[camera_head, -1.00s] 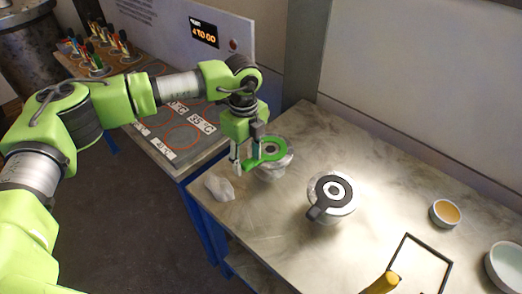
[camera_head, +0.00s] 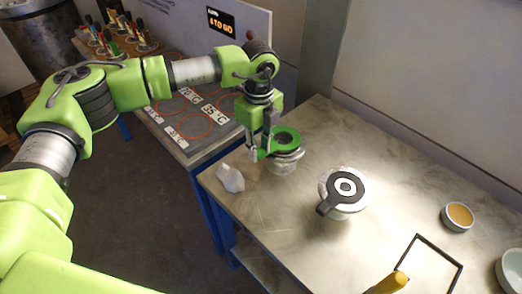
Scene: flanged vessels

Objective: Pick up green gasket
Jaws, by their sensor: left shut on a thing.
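The green gasket (camera_head: 287,136) is a flat ring with a tab, at the left end of the grey table. It is over a metallic flanged vessel (camera_head: 284,164); I cannot tell whether the two touch. My left gripper (camera_head: 258,154) points down at the left side of the ring and is shut on the gasket's tab. The gripper fingers partly hide the tab. My right gripper is not in view.
A second vessel with a black gasket (camera_head: 344,187) stands right of the green one. A crumpled white cloth (camera_head: 230,178) lies near the table's left edge. A bowl with orange contents (camera_head: 457,216), a black frame (camera_head: 433,262) and a yellow handle (camera_head: 389,283) are at right.

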